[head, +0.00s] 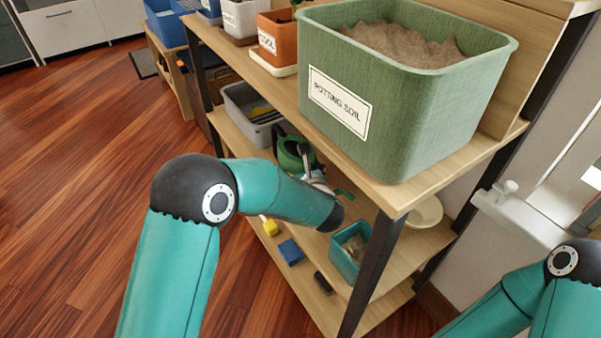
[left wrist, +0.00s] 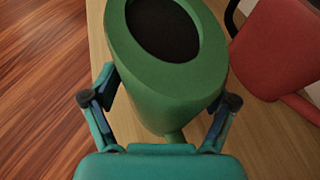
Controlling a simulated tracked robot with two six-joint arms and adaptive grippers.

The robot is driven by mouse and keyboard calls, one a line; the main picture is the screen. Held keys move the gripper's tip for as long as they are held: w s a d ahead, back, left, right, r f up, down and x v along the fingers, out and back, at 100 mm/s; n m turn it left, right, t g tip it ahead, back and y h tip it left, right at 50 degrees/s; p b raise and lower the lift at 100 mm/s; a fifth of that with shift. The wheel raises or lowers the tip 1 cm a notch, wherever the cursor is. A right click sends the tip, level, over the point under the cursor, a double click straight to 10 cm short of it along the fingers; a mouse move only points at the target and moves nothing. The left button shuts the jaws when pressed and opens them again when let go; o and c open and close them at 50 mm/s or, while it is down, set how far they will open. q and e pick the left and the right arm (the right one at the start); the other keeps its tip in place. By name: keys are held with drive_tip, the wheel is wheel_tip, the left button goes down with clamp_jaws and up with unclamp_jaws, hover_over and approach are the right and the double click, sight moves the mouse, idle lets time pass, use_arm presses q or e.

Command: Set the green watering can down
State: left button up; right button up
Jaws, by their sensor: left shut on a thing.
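The green watering can (head: 290,150) is at the middle shelf of the wooden rack in the head view, partly hidden behind my left arm. In the left wrist view the can (left wrist: 172,85) fills the middle, its dark round opening toward the top. My left gripper (left wrist: 165,88) is shut on the can's body, with one finger on each side. In the head view this gripper (head: 316,178) is small and partly hidden by my forearm. Whether the can's base touches the shelf cannot be told. My right gripper is out of view; only part of that arm shows at lower right.
A grey bin (head: 246,112) stands left of the can. A red thing (left wrist: 282,45) lies to the right in the left wrist view. A large green potting soil bin (head: 400,95) sits on the board above. A teal container (head: 347,262) and small blocks are on the lower shelf.

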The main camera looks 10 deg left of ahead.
use_arm(q)
drive_tip(key=o, duration=1.1)
drive_tip(key=p+v, duration=0.2)
drive_tip(key=v, duration=0.5)
drive_tip(key=shift+s+d, duration=0.15)
drive_tip(key=shift+s, duration=0.1)
drive_tip(key=shift+r, duration=0.1)
